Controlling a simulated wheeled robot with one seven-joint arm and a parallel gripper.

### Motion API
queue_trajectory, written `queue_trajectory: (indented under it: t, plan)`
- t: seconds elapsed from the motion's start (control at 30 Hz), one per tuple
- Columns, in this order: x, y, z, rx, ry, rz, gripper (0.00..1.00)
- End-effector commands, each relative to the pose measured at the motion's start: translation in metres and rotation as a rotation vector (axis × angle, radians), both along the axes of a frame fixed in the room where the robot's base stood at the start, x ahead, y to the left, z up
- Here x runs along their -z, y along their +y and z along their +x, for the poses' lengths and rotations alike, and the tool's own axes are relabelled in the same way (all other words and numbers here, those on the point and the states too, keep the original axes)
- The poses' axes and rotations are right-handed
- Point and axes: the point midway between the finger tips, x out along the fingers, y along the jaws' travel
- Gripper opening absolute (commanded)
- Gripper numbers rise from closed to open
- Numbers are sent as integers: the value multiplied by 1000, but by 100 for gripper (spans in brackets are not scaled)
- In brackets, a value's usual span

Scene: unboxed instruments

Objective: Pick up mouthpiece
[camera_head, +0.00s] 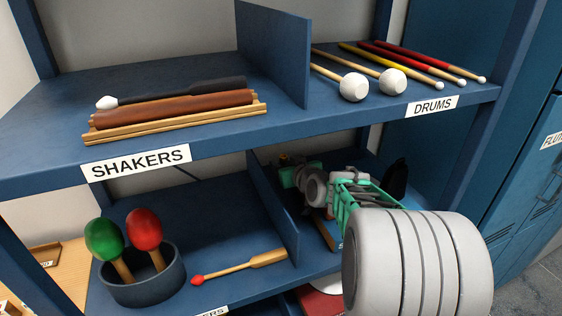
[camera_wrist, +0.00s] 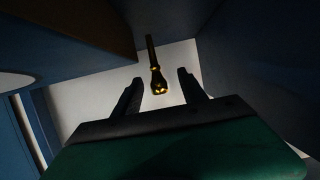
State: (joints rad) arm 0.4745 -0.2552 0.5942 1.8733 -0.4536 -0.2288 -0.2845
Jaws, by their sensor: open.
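The mouthpiece (camera_wrist: 158,82) is a small dark golden piece with a wider end and a thin shank, seen in the wrist view. It lies ahead of my gripper, in line with the gap between the two dark fingers. My gripper (camera_wrist: 160,90) is open, and nothing is clamped between the fingers. In the head view my arm reaches into the lower right shelf compartment. There my arm and the shadow hide most of what is around the gripper, and I cannot make out the mouthpiece clearly.
A blue divider (camera_head: 273,205) stands left of my arm, and the upper shelf (camera_head: 215,128) is above. Left of the divider are a cup (camera_head: 143,287) with two maracas (camera_head: 104,238) and a red-tipped mallet (camera_head: 240,266). Drumsticks (camera_head: 415,62) lie on top.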

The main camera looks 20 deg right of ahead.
Motion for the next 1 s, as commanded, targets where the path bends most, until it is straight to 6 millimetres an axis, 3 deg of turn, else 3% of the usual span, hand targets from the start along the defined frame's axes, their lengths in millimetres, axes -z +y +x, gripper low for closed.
queue_trajectory:
  t: [0.3, 0.57, 1.0]
  plan:
    - [18, -2, 47, 4, 2, 1, 49]
    - [19, -1, 51, 3, 1, 1, 49]
    - [19, 1, 51, 2, 1, 2, 13]
